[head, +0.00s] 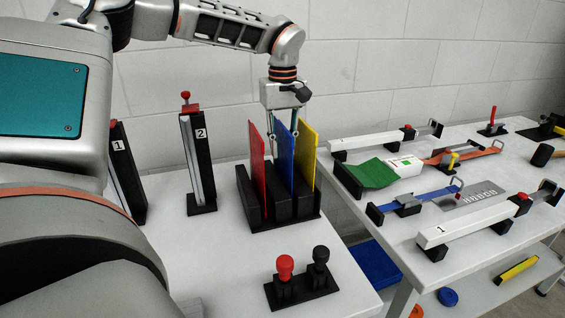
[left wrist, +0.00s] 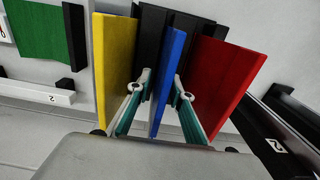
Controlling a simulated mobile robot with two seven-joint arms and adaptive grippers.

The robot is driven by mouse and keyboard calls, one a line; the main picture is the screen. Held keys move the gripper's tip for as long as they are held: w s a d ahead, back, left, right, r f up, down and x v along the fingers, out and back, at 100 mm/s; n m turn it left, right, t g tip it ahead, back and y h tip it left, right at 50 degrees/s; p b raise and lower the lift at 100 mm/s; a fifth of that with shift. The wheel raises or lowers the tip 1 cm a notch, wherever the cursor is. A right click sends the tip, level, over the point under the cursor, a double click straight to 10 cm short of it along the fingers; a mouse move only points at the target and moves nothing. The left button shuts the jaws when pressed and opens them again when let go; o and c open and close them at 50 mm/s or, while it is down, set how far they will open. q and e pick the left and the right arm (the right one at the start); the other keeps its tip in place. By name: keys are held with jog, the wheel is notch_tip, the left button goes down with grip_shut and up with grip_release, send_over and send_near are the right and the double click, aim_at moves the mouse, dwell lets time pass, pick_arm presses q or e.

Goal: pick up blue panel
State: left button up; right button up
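The blue panel (head: 284,168) stands upright in the middle slot of a black rack (head: 262,218), between the red panel (head: 258,165) and the yellow panel (head: 308,150). My left gripper (head: 283,140) points down over the rack, its fingers on either side of the blue panel. In the left wrist view the blue panel (left wrist: 172,72) runs between the two open fingertips (left wrist: 163,82). Gaps show between fingers and panel. The red panel (left wrist: 218,75) and yellow panel (left wrist: 115,65) flank them closely. My right gripper is not in view.
Black stands marked 1 (head: 126,170) and 2 (head: 197,165) are left of the rack. A base with red and black knobs (head: 300,292) stands in front. A second table (head: 400,245) with clamps and a green piece (head: 373,173) is at right. A wall is behind.

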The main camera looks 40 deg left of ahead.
pick_arm(q)
grip_shut()
jog(key=shift+r, duration=0.15)
